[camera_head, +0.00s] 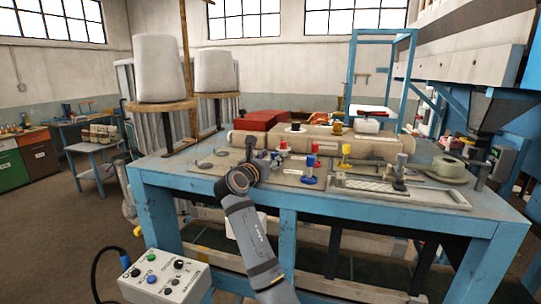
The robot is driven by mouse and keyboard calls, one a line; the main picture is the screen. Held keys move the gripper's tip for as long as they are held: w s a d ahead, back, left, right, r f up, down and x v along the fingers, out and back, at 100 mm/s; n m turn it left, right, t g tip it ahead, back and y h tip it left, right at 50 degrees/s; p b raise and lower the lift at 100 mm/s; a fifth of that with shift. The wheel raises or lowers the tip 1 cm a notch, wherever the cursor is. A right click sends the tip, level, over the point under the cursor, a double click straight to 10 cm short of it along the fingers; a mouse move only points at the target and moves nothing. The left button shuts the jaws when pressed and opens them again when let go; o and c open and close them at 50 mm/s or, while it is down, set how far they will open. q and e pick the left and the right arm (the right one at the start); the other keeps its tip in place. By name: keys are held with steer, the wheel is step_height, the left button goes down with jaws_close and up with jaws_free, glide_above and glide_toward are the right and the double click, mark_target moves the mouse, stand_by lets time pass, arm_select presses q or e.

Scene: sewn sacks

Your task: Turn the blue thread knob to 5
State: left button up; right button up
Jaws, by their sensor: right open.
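A post with a blue body (311,161) and a blue base stands near the middle of the blue-framed workbench (205,185). It may carry the blue thread knob; no numbers or pointer can be read at this size. A control box (165,280) at the lower left also has a small blue button or knob. My right arm reaches up from the bottom onto the bench. Its gripper (250,152) is open, left of the blue post and apart from it. The gripper is small and dark, so its fingers are hard to make out. My left gripper is out of view.
A red-topped post (283,145), a yellow post (346,152) and a long beige roll (365,145) crowd the bench behind. A metal tray (400,190) lies at the right, beside a tape roll (448,166). Two large pale cones (160,55) stand at the back left.

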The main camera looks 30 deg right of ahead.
steer(key=shift+d, duration=0.2)
steer(key=c, duration=0.6)
jaws_close()
steer(key=shift+t, duration=0.3)
steer(key=n+t+y, duration=0.1)
steer(key=n+y, duration=0.1)
steer(key=n+t+y, duration=0.1)
steer(key=t+y, duration=0.1)
steer(key=s+d+n+t+y, duration=0.1)
steer(key=n+t+y, duration=0.1)
steer(key=shift+n, duration=0.3)
steer(key=n+y, duration=0.1)
steer(key=y, duration=0.1)
steer(key=n+t+y, duration=0.1)
steer(key=n+y, duration=0.1)
steer(key=n+t+y, duration=0.1)
steer(key=y, duration=0.1)
steer(key=shift+d+y, duration=0.35)
steer(key=shift+y, duration=0.05)
steer(key=shift+n+t+y, duration=0.3)
steer(key=shift+n, duration=0.1)
